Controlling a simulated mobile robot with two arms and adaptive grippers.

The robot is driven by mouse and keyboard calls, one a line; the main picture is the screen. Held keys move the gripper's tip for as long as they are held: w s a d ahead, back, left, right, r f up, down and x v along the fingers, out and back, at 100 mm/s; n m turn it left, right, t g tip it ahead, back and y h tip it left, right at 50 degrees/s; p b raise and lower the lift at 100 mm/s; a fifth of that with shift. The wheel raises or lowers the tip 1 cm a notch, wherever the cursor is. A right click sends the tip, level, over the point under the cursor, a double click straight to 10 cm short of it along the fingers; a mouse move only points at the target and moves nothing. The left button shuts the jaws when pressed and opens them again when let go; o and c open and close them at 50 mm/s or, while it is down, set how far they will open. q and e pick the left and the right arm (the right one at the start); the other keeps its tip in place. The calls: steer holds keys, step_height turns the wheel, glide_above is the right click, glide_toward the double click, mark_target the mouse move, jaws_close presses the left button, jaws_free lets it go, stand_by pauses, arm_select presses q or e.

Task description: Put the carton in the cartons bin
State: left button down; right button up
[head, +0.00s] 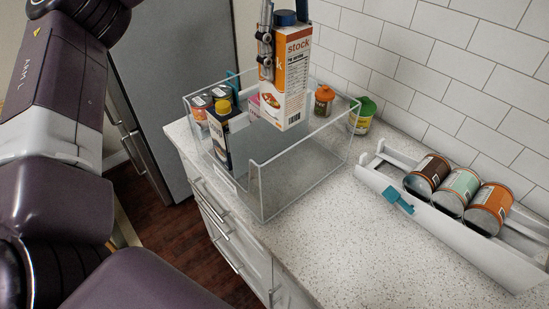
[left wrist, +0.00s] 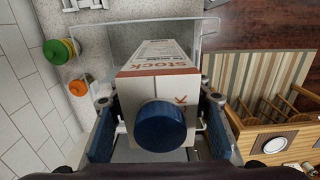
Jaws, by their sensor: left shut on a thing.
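An orange and white stock carton (head: 292,85) with a blue cap hangs upright above the clear bin (head: 262,190). My left gripper (head: 283,48) is shut on its upper part, a finger on either side. In the left wrist view the carton (left wrist: 165,62) sits between the fingers of the left gripper (left wrist: 158,112), cap toward the camera. The bin stands on the counter near its left edge. A dark carton with a yellow cap (head: 218,140) stands in its left part. The right part of its floor is bare. My right gripper is out of view.
Cans (head: 201,103) show at the bin's far left; I cannot tell if they are inside. An orange-lidded jar (head: 324,102) and a green-lidded jar (head: 361,118) stand behind the bin by the tiled wall. A white rack (head: 430,222) holds three cans at right.

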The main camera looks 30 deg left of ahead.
mark_target(282, 121)
arm_select(q)
step_height(282, 121, down, 14)
steer(key=shift+f+b, duration=0.1)
steer(key=shift+b, duration=0.75)
step_height(282, 121, down, 6)
steer(key=shift+r+p, duration=0.25)
steer(key=shift+p, duration=0.1)
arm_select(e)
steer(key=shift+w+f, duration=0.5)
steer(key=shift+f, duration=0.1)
arm_select(q)
steer(key=shift+f, duration=0.15)
steer(key=c, duration=1)
jaws_free()
steer(key=shift+c, duration=0.2)
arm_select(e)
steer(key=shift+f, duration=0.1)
